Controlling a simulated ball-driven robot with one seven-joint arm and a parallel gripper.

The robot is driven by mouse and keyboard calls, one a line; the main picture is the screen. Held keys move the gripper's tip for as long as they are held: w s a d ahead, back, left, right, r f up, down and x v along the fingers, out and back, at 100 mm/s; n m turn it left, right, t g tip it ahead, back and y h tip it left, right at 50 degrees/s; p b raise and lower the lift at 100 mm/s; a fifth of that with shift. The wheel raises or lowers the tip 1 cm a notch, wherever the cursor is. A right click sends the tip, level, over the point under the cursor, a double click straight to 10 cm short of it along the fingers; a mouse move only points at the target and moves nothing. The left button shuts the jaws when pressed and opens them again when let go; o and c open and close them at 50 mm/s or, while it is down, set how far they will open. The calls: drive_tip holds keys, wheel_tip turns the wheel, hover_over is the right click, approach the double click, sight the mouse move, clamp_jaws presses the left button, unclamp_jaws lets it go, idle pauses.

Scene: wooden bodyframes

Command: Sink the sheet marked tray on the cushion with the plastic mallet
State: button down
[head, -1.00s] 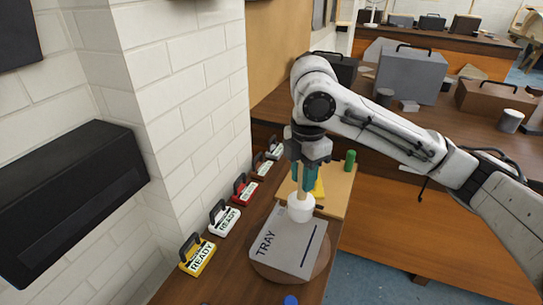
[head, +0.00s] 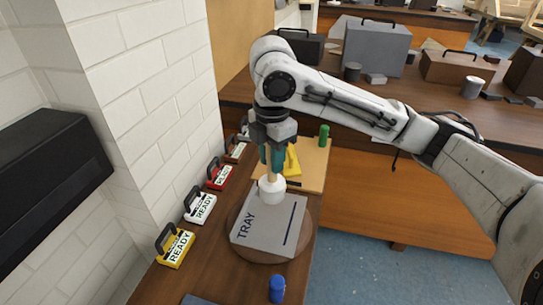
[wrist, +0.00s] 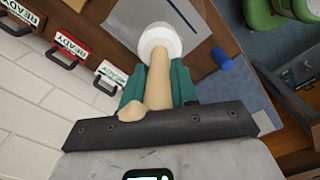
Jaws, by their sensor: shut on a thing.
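The sheet marked TRAY (head: 262,232) is a flat grey plate with a dark line along one side. It lies on the round brown cushion (head: 246,250), which shows around its edges. My gripper (head: 272,160) is shut on the wooden handle of the plastic mallet. The mallet's white head (head: 271,188) is below the fingers, over the sheet's far edge. In the wrist view the mallet head (wrist: 160,42) covers part of the sheet (wrist: 185,18). I cannot tell whether the head touches the sheet.
Several READY-labelled blocks with handles, such as the yellow one (head: 175,247), line the wall side of the bench. A blue cylinder (head: 277,289) stands near the sheet. A board (head: 312,165) with a green cylinder (head: 324,135) and a yellow item (head: 292,162) lies behind.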

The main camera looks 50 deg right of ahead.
sight(272, 186)
drive_tip(key=shift+f, duration=0.1)
wheel_tip(272, 186, down, 9)
drive_tip(key=b, duration=0.6)
wheel_tip(272, 186, up, 9)
drive_tip(key=p, duration=0.8)
drive_tip(key=shift+s, duration=0.1)
